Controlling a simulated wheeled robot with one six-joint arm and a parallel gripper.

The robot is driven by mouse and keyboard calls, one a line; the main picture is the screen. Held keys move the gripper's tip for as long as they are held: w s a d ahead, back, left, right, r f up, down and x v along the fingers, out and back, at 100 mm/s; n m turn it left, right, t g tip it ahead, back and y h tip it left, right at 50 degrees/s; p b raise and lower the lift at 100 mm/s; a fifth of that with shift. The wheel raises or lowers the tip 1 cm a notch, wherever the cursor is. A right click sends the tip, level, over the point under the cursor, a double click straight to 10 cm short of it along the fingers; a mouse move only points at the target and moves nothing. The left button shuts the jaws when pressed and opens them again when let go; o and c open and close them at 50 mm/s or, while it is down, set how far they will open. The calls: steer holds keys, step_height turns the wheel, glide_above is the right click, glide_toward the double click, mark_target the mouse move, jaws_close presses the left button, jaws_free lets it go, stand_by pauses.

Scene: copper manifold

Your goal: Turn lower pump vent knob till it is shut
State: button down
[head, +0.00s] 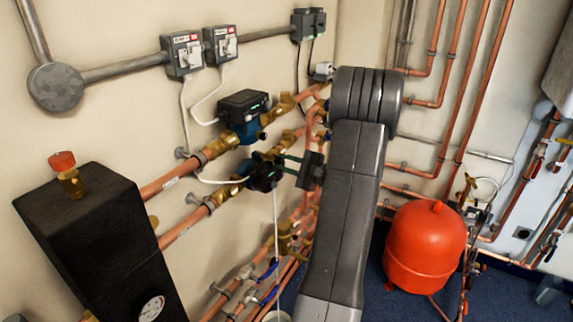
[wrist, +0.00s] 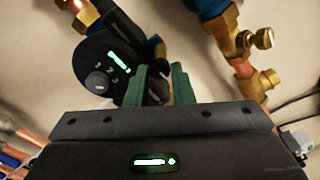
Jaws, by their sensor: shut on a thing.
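The lower pump (head: 263,177) has a black head and sits on a copper pipe on the wall, left of my arm in the head view. In the wrist view its black face (wrist: 103,58) shows a lit green display and a round grey dial (wrist: 97,82). My gripper (head: 281,165) reaches it from the right, its green fingers at the pump head. In the wrist view the fingers (wrist: 162,84) are close together on a small part at the pump's side, taken to be the vent knob. The fingers mostly hide it, so its turn angle cannot be told.
The upper pump (head: 245,112), with a black head and blue body, sits just above. Brass fittings (wrist: 262,38) and copper pipes run close by. A black unit (head: 95,240) stands at the left. A red vessel (head: 427,245) stands on the blue floor at the right.

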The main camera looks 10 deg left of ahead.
steer(key=shift+f+b, duration=0.25)
steer(key=shift+b, duration=0.5)
steer(key=n+b, duration=1.8)
steer(key=b, duration=1.4)
steer(key=shift+b, duration=0.3)
steer(key=shift+r, duration=0.15)
steer(key=c, duration=1.3)
jaws_free()
steer(key=shift+o, duration=0.2)
